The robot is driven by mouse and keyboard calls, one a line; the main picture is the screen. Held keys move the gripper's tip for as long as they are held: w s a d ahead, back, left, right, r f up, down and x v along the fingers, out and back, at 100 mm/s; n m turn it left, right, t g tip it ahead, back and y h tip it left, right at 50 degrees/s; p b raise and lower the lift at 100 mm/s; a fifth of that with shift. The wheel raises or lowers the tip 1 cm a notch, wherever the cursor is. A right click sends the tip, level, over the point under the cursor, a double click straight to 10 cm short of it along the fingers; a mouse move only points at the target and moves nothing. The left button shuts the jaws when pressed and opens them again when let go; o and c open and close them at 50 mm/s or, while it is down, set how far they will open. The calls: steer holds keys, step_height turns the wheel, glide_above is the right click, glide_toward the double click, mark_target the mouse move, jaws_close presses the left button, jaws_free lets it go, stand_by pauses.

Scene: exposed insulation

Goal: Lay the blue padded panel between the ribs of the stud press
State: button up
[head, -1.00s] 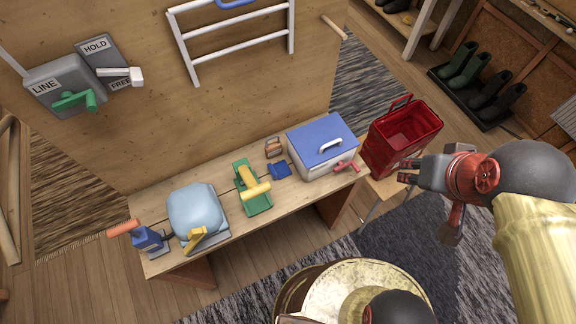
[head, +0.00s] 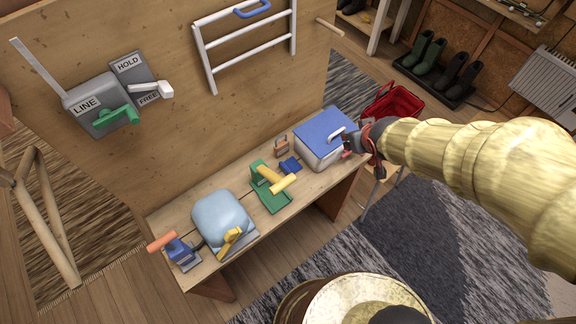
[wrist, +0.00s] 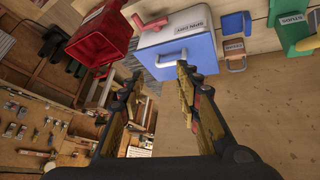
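A pale box with a blue lid (head: 318,128) and white handle stands at the bench's right end, closed. My gripper (head: 358,146) is at the box's right side. In the wrist view my gripper (wrist: 158,85) is open and empty, facing the blue lid (wrist: 178,62).
The bench (head: 185,270) stands against a plywood wall holding grey lever boxes (head: 95,103) and a white rail frame (head: 248,45). A small blue item (head: 290,165) and brown padlock-like piece (head: 281,146) lie by the box. A red bin (head: 395,100) stands beyond my arm.

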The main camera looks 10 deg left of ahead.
steer(key=a+f+n+y, duration=0.2)
steer(key=a+f, duration=0.6)
steer(key=f, duration=0.1)
steer(key=n+g+y+p, duration=0.1)
steer(key=n+g+y, duration=0.1)
glide_toward(285, 167)
steer(key=f, duration=0.1)
steer(key=shift+w+a+f+n, duration=0.15)
steer(key=shift+w+a+f, duration=0.2)
steer(key=shift+f, duration=0.2)
steer(key=shift+w+a+f+n, duration=0.15)
steer(key=shift+w+a+f, duration=0.2)
steer(key=shift+f, duration=0.2)
steer(key=shift+b+x, duration=0.8)
steer(key=shift+x, duration=1.9)
steer(key=shift+w+r, duration=0.1)
steer(key=shift+c, duration=1.4)
jaws_close()
